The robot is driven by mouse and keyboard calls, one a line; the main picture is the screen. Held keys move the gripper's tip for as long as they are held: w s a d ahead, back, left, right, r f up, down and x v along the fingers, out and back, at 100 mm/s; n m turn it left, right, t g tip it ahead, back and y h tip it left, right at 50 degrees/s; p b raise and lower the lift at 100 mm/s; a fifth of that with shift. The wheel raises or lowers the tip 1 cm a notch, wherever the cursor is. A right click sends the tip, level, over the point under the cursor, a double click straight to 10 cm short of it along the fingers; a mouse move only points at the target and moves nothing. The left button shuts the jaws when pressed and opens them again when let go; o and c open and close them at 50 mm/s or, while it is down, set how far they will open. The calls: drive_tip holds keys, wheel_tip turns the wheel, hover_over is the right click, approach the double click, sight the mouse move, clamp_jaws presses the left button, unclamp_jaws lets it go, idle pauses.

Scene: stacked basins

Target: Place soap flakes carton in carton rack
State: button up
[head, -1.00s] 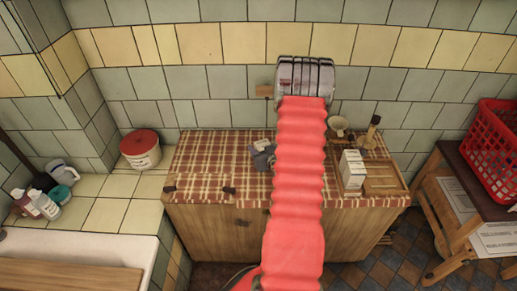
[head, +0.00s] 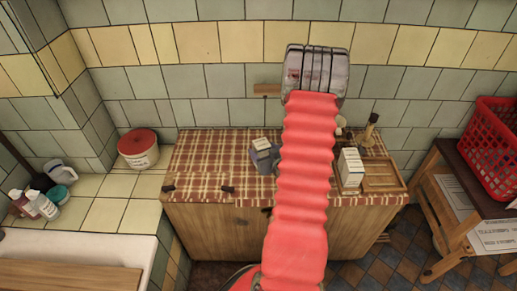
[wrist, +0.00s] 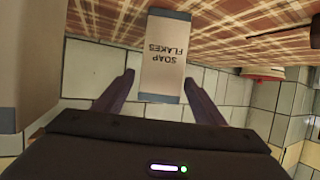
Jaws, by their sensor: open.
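The soap flakes carton (wrist: 165,58), a pale box with grey bands and dark lettering, stands on the checked cloth in the wrist view, which is upside down. In the head view a small pale box top (head: 260,143), seemingly this carton, shows left of my red arm beside grey-blue parts. A shallow wooden tray (head: 385,184), seemingly the carton rack, lies at the counter's right end.
A white carton (head: 351,168) stands at the tray's left side. A cup and a dark bottle (head: 371,129) stand behind. A red-lidded tub (head: 138,150) is far left, a red basket (head: 492,150) far right. A large pale blurred surface (wrist: 30,60) is close at the wrist view's left.

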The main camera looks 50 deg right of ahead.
drive_tip(key=v, duration=0.6)
drive_tip(key=shift+s+a+r, duration=0.1)
drive_tip(key=shift+s+r, duration=0.05)
drive_tip(key=shift+s, duration=0.1)
idle(0.4)
drive_tip(key=shift+w, duration=0.1)
